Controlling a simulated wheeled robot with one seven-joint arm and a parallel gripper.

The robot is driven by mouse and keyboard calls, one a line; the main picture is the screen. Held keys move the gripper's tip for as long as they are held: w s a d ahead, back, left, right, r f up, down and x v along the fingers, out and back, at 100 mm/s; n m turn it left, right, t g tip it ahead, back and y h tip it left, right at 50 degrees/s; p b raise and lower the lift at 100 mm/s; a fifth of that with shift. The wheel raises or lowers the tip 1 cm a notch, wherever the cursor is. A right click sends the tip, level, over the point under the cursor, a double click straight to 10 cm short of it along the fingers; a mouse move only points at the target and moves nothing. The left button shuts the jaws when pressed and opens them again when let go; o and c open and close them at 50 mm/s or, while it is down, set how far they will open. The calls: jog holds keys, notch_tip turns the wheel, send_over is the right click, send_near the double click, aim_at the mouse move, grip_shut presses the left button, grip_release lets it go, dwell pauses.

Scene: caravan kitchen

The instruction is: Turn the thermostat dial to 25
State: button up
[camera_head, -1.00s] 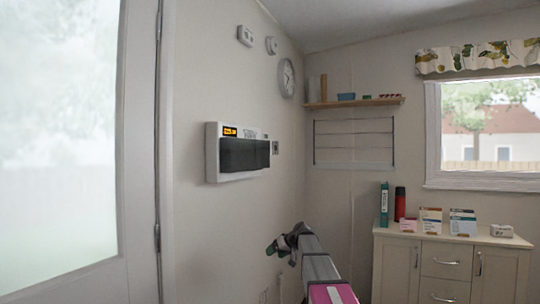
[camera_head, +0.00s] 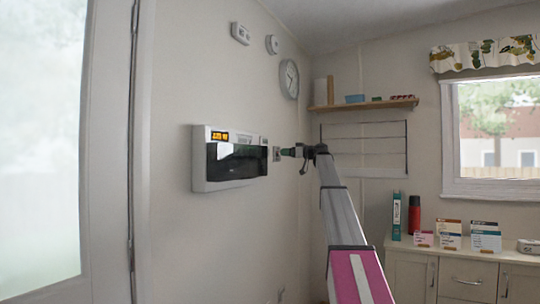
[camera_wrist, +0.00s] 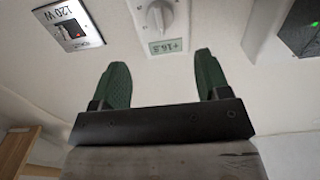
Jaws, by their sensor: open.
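The thermostat dial (camera_wrist: 160,15) is a white round knob on a white wall plate, cut off by the top edge of the wrist view. A small greenish display (camera_wrist: 166,46) below it reads about +16.8. My gripper (camera_wrist: 163,80) is open. Its two green fingers are spread on either side below the display, with nothing between them, and appear apart from the knob. In the head view my gripper (camera_head: 291,152) is at the wall, just right of the dark-fronted panel. The dial cannot be made out clearly there.
The white wall panel (camera_head: 198,165) with an orange display juts out left of my gripper. A wooden shelf (camera_head: 362,104), wire rack and cabinet (camera_head: 470,276) with boxes stand to the right.

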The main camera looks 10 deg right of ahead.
jog(key=x, duration=1)
jog(key=shift+w+a+f, duration=0.1)
jog(key=shift+a, duration=0.05)
jog(key=c, duration=0.9)
